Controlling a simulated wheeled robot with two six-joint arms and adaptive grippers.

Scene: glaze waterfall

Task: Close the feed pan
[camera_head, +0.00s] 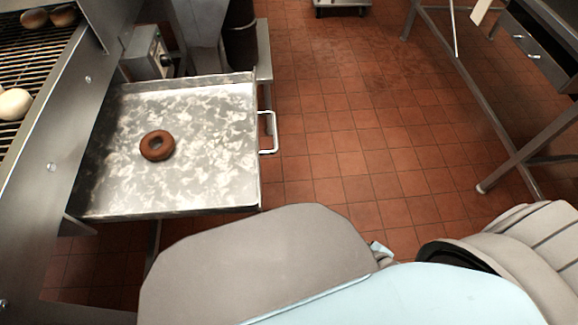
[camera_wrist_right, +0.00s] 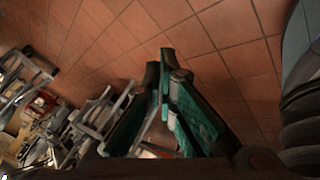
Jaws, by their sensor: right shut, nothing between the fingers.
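The feed pan (camera_head: 225,185) is a shallow metal tray with raised edges in the head view, pulled out from the side of the grey machine. Its pale handle (camera_head: 273,132) sticks out on the right side. A brown ring-shaped doughnut (camera_head: 157,145) lies on the pan. My right gripper (camera_wrist_right: 167,56) shows in the right wrist view, shut and empty over the tiled floor, with its fingertips together. My left gripper is not in view. My own grey and pale blue arm parts cover the bottom of the head view.
The machine's conveyor (camera_head: 40,62) carries several round dough pieces at the upper left. A small control box (camera_head: 148,52) stands behind the pan. A metal table frame (camera_head: 478,130) stands at the right. The tiled floor between is open.

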